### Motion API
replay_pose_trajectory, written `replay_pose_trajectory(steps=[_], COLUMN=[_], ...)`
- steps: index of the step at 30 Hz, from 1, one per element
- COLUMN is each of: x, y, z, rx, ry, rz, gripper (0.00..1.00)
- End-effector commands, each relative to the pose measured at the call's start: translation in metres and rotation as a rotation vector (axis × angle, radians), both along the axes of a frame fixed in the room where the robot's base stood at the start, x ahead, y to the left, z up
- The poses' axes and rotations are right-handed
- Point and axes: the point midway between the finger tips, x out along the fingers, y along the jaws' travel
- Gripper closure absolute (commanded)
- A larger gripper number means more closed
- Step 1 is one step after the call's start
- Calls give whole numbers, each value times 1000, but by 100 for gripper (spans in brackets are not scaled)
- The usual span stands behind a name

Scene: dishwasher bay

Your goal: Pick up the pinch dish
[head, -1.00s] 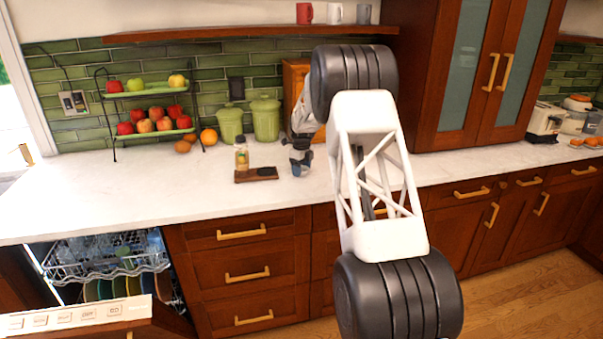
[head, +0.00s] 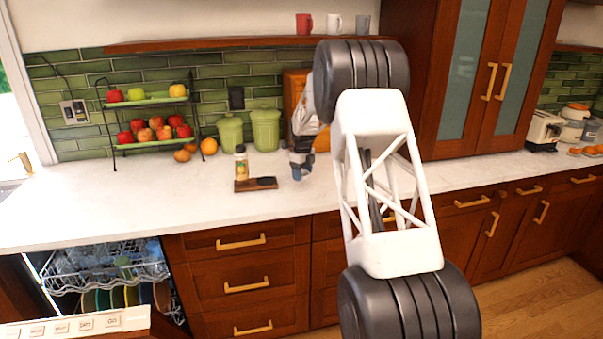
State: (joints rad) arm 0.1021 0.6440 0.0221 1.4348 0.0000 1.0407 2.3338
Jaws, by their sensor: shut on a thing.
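My gripper (head: 298,169) is at the counter, just right of a small wooden board, with its tip pointing down. It is shut on a small blue-grey thing at its tip, which I take to be the pinch dish (head: 297,175). The dish is tiny in this view and mostly covered by the fingers, so its shape is unclear. I cannot tell whether it touches the counter.
The wooden board (head: 244,187) holds a seasoning jar (head: 241,164) and a dark flat item (head: 266,181). Green canisters (head: 265,128) and a fruit rack (head: 150,143) stand behind. The open dishwasher (head: 105,275) is below left. The left counter is clear.

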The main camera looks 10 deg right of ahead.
Motion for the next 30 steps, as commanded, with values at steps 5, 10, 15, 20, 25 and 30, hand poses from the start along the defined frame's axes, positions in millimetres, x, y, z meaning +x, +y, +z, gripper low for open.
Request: replay_pose_trajectory(steps=[5,10,15,20,25,30], x=[-25,-48,-73,-94,-113,-125], y=[2,5,7,9,11,13], z=[3,6,7,9,11,12], rx=[0,0,0,0,0,0], ry=[0,-1,0,0,0,0], rz=[0,0,0,0,0,0], gripper=[61,61,61,61,61,61])
